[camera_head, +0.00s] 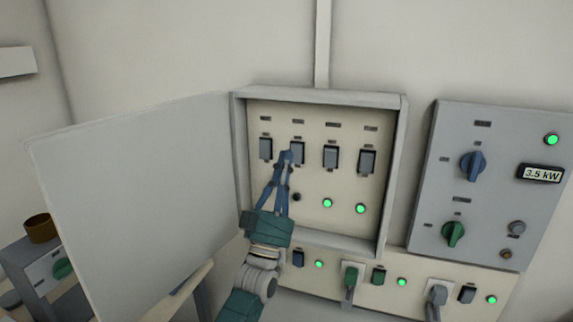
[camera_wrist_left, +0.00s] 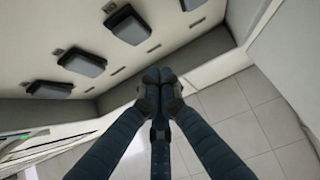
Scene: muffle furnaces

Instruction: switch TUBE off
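The open breaker box (camera_head: 322,97) holds a row of several dark switches; their labels are too small to read, so I cannot tell which is TUBE. My left gripper (camera_head: 285,156) is at the second switch from the left (camera_head: 298,151), overlapping its lower left part. The dark switches (camera_wrist_left: 82,62) stick out of the panel there, apart from the tips in the picture. Contact cannot be told. My right gripper is not in view.
Below the switches, one lamp (camera_head: 298,197) is dark and two lamps (camera_head: 327,203) (camera_head: 360,209) glow green. The box's door (camera_head: 140,190) stands open at left. A control panel (camera_head: 485,190) with knobs and a "3.5 kW" display is at right. Plugs and sockets (camera_head: 378,276) lie below.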

